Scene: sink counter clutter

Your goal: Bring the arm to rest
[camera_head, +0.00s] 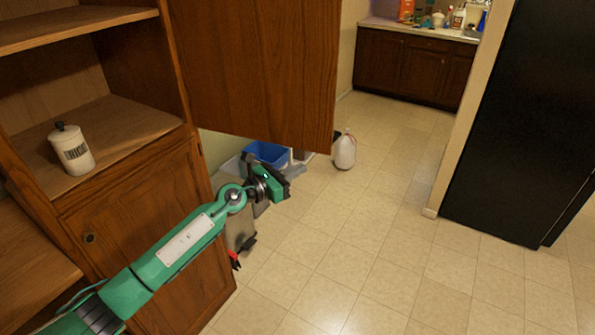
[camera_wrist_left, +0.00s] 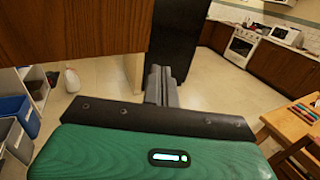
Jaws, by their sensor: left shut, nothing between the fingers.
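My left arm, green with a grey-white panel, reaches in from the lower left of the head view. My left gripper (camera_head: 285,181) is at its far end, in front of the blue bin and below the open wooden door. In the left wrist view the grey fingers (camera_wrist_left: 162,85) are together, with nothing between them. The gripper is empty. My right gripper is in neither view.
A wooden cabinet (camera_head: 140,225) with a white canister (camera_head: 72,150) stands close at left. Its open door (camera_head: 258,65) hangs above the gripper. A blue bin (camera_head: 267,153) and a white jug (camera_head: 344,151) are on the floor. A black fridge (camera_head: 515,120) stands right. The middle floor is clear.

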